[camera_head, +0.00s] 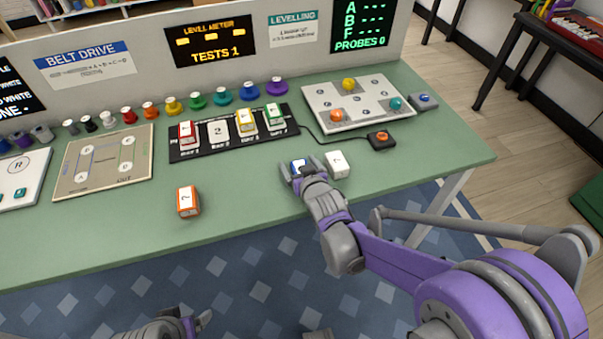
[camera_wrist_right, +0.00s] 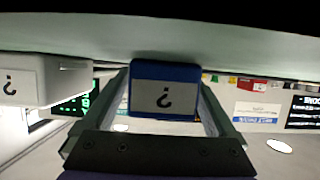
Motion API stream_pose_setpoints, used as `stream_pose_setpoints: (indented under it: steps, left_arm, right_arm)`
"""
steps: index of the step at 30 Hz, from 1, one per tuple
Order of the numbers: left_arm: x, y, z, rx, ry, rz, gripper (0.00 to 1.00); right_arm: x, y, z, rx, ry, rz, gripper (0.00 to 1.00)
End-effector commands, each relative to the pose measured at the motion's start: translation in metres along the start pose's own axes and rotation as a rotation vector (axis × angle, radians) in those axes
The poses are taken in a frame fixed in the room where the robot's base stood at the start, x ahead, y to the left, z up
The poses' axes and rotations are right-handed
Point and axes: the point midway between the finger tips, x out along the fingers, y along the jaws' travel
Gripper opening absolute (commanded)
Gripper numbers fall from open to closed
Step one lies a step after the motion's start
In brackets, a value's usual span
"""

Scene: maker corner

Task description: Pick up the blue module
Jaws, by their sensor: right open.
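The blue module (camera_head: 297,164) stands on the green table near its front edge, partly hidden by my right gripper (camera_head: 306,170). In the right wrist view the blue module (camera_wrist_right: 165,72) shows a white label with a question mark. It lies between the two fingers of the open right gripper (camera_wrist_right: 165,95), with one finger on each side. Whether the fingers touch it I cannot tell. My left gripper (camera_head: 196,321) is low at the bottom edge, away from the table, and its jaw state is unclear.
A white module (camera_head: 337,164) stands close to the right of the blue one; it also shows in the right wrist view (camera_wrist_right: 45,80). An orange module (camera_head: 188,202) stands further left. Behind are a black module strip (camera_head: 186,155) and a red-button box (camera_head: 381,139). The table front between is clear.

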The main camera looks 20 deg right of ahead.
Motion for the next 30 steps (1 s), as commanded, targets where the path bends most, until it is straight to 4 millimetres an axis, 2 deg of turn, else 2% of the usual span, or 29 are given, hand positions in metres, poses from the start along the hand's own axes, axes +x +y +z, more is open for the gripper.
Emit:
stream_pose_setpoints:
  steps: [2, 15, 18, 26, 30]
  left_arm:
    - [0.000, 0.000, 0.000, 0.000, 0.000, 0.000, 0.87]
    - [0.000, 0.000, 0.000, 0.000, 0.000, 0.000, 0.87]
    - [0.000, 0.000, 0.000, 0.000, 0.000, 0.000, 0.87]
    - [-0.002, 0.000, -0.001, 0.000, 0.001, 0.000, 0.87]
    - [-0.009, 0.000, -0.003, 0.000, 0.004, 0.000, 0.87]
  right_arm:
    - [0.000, 0.000, 0.000, 0.000, 0.000, 0.000, 0.93]
    - [-0.001, 0.000, 0.000, 0.000, 0.000, 0.000, 0.15]
    - [-0.001, 0.000, 0.000, 0.000, 0.000, 0.000, 0.00]
    - [-0.002, 0.000, -0.003, 0.000, 0.001, 0.000, 0.00]
    - [-0.009, 0.000, -0.020, 0.000, 0.001, 0.000, 0.00]
